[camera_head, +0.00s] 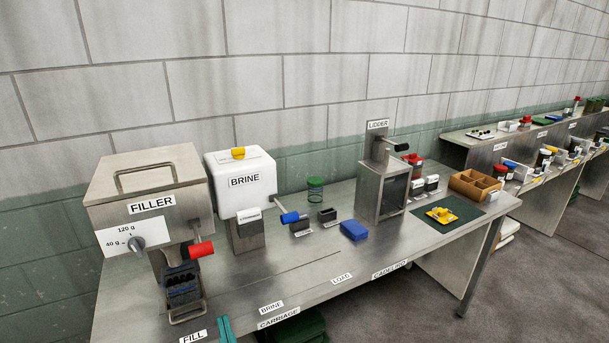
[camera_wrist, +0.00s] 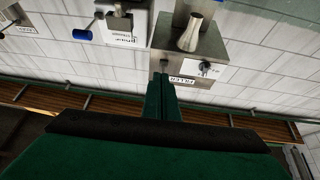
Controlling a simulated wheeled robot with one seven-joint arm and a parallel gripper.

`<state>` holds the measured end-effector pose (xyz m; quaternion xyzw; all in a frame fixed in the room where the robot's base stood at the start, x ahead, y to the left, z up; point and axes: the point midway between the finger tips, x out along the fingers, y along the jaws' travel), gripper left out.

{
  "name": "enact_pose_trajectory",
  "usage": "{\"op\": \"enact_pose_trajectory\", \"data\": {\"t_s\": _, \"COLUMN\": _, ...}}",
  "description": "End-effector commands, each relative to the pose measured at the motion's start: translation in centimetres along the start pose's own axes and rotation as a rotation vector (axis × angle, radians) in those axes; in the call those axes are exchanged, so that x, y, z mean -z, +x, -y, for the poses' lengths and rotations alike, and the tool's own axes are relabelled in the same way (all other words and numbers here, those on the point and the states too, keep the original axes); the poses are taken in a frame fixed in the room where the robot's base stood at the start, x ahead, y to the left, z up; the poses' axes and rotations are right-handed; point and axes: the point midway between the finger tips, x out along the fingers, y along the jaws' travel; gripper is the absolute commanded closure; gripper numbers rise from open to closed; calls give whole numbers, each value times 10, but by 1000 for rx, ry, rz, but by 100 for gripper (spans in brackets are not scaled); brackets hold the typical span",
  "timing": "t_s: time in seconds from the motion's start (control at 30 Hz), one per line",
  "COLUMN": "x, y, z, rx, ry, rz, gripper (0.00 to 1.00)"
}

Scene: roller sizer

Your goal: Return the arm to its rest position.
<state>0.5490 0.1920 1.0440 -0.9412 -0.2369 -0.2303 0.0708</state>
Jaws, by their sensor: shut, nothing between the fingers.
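My gripper (camera_wrist: 162,84) shows in the wrist view as two dark green fingers pressed together, with nothing between them. They point toward the filler (camera_wrist: 193,45), which appears upside down there. In the head view the filler (camera_head: 150,199) is a steel box with a red handle at the left of the bench (camera_head: 270,272). The rest of my arm cannot be made out clearly. A teal upright piece (camera_head: 226,331) shows at the bottom edge of the head view; I cannot tell whether it is part of my gripper.
The white brine box (camera_head: 240,187) and the steel lidder (camera_head: 383,188) stand along the bench. A blue block (camera_head: 354,230), a green-lidded jar (camera_head: 315,189) and a wooden divided box (camera_head: 475,186) are on it. The front middle strip is mostly clear. Another bench continues at right.

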Motion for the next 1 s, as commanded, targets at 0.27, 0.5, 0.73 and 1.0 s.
{"op": "enact_pose_trajectory", "data": {"t_s": 0.27, "x": -56, "y": -108, "z": -24, "rx": -172, "ry": 20, "rz": 252, "gripper": 100}}
{"op": "enact_pose_trajectory", "data": {"t_s": 0.5, "x": -70, "y": -207, "z": -40, "rx": -327, "ry": 11, "rz": 420, "gripper": 100}}
{"op": "enact_pose_trajectory", "data": {"t_s": 0.73, "x": -55, "y": -294, "z": -46, "rx": -444, "ry": -22, "rz": 537, "gripper": 100}}
{"op": "enact_pose_trajectory", "data": {"t_s": 1.0, "x": -16, "y": -372, "z": -38, "rx": -512, "ry": -70, "rz": 637, "gripper": 100}}
